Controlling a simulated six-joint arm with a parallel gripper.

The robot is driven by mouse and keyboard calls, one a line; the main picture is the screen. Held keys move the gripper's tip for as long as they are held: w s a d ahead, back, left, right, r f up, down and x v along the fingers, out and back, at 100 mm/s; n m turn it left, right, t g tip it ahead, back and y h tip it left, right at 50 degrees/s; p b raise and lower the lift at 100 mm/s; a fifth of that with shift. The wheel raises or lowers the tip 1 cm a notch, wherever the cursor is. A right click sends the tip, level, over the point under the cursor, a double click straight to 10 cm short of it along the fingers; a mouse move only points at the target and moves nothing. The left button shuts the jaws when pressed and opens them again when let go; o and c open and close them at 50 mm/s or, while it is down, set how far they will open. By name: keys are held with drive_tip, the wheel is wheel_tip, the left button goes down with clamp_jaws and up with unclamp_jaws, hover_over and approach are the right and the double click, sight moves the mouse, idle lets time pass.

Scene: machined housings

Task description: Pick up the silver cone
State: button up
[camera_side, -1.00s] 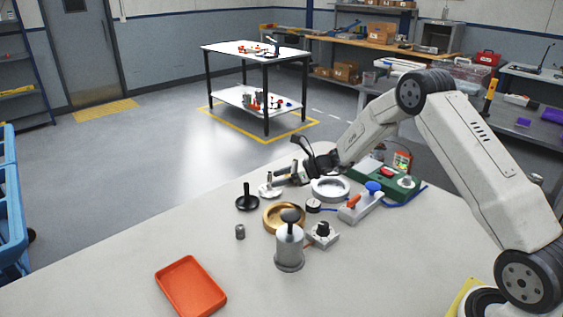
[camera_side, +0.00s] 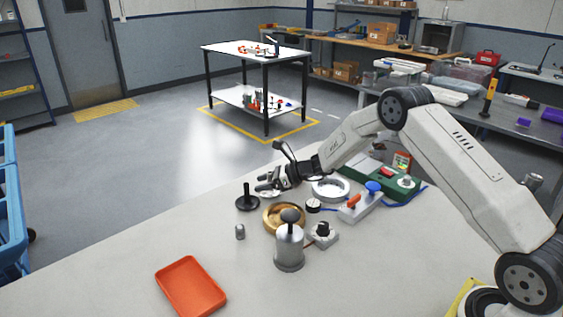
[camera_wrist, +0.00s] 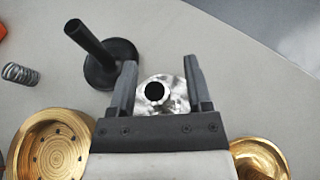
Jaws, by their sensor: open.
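The silver cone (camera_wrist: 178,100) is seen from above in the wrist view as a shiny silver flanged part with a dark round hole in its top. My gripper (camera_wrist: 157,75) is open, with one finger on either side of it. I cannot tell whether the fingers touch it. In the side view, my gripper (camera_side: 266,184) is low over the far part of the table, and the cone's pale base (camera_side: 268,193) shows just under the fingers. The rest of the cone is hidden by the gripper there.
A black stemmed part (camera_wrist: 112,68) stands close beside the left finger. A brass dish (camera_wrist: 50,150) and another brass part (camera_wrist: 262,158) flank the gripper. A spring (camera_side: 240,231), plunger-topped canister (camera_side: 289,248) and red tray (camera_side: 190,288) stand nearer, with clear table around the tray.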

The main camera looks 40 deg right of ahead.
idle(0.3)
clamp_jaws()
drive_tip(key=shift+r, duration=0.1)
drive_tip(key=shift+r, duration=0.75)
drive_tip(key=s+r, duration=1.1)
drive_tip(key=s, duration=0.3)
drive_tip(key=shift+a+r, duration=0.15)
drive_tip(key=shift+a, duration=0.15)
